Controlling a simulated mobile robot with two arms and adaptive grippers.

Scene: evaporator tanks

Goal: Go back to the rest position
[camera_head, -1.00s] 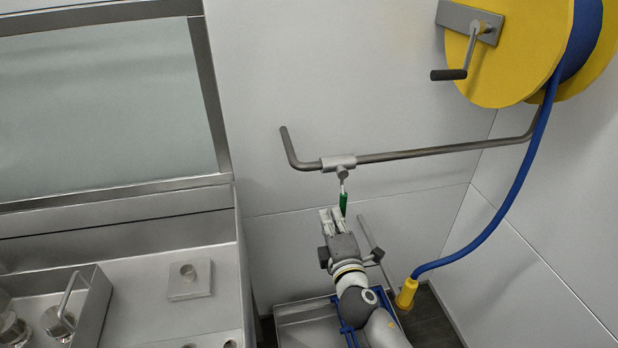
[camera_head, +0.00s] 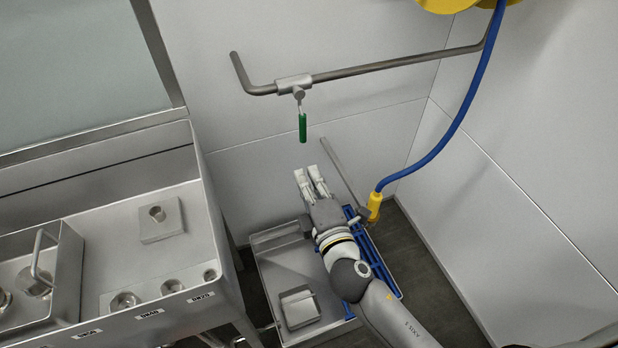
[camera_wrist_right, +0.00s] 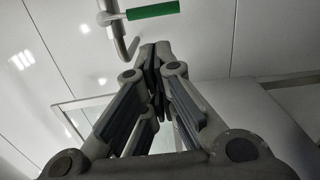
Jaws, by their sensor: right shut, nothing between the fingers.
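My right gripper (camera_head: 312,181) is shut and empty. It sits below and apart from the green valve handle (camera_head: 302,128), which hangs down from a valve on the grey wall pipe (camera_head: 385,68). In the right wrist view my finger tips (camera_wrist_right: 157,52) meet, and the green handle (camera_wrist_right: 152,11) lies beyond them at the top. My right arm comes up from the bottom right of the head view. My left gripper is out of view.
A steel bench (camera_head: 95,250) with vessels and a small block stands at left. Below my arm is a metal tray (camera_head: 272,275) beside a blue grid. A blue hose (camera_head: 450,130) with a yellow nozzle (camera_head: 374,206) hangs at right. Dark floor (camera_head: 430,270) lies beyond.

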